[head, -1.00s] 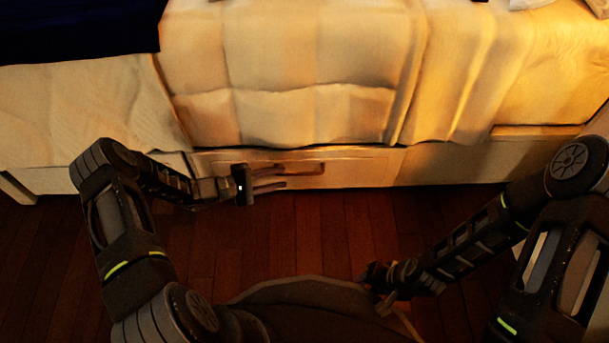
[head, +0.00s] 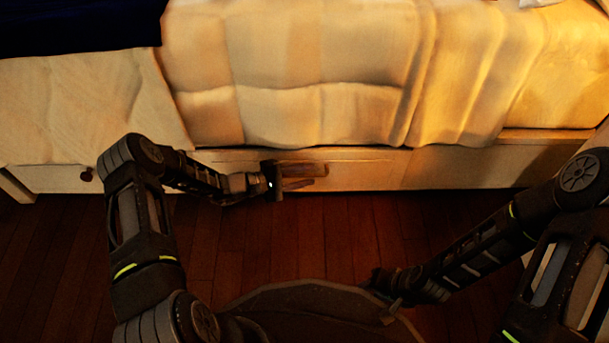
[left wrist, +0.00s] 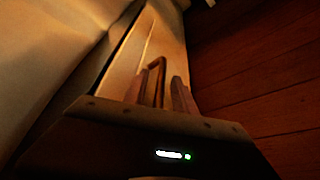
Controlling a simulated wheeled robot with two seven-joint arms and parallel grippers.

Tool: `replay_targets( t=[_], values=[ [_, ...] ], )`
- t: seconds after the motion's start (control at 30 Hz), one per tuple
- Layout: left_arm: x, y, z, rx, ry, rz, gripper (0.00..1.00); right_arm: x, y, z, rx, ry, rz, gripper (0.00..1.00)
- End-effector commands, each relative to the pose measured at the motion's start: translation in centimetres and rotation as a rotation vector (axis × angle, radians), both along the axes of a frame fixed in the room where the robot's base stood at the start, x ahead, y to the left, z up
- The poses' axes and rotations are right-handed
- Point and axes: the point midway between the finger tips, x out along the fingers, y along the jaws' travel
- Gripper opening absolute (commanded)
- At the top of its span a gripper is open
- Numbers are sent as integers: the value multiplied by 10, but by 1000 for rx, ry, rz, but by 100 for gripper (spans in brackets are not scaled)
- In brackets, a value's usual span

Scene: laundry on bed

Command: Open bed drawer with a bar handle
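The bed drawer (head: 365,172) is a pale wooden panel low on the bed's side, and it looks closed. Its bar handle (head: 319,167) is brown and partly hidden by my left gripper in the head view. My left gripper (head: 307,176) is open and reaches in from the left at the handle. In the left wrist view the bar handle (left wrist: 159,66) shows between the two fingertips, with gaps beside it; whether a finger touches it is unclear. My right gripper (head: 384,289) is low near my base, away from the bed, and too dark to judge.
Another drawer with a round knob (head: 87,174) is at the far left of the bed. A pale quilt (head: 300,80) hangs over the bed's side just above the drawer. The dark wooden floor (head: 340,230) before the drawer is clear.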

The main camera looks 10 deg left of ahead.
Motion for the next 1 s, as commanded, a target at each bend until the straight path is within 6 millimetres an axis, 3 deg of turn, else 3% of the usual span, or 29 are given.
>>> replay_targets(
  t=[0.4,1.0],
  values=[
    [0,0,0,0,0,0,0,0,0,0,0,0,0,36],
    [0,0,0,1,1,-1,0,0,0,0,0,0,0,36]
  ],
)
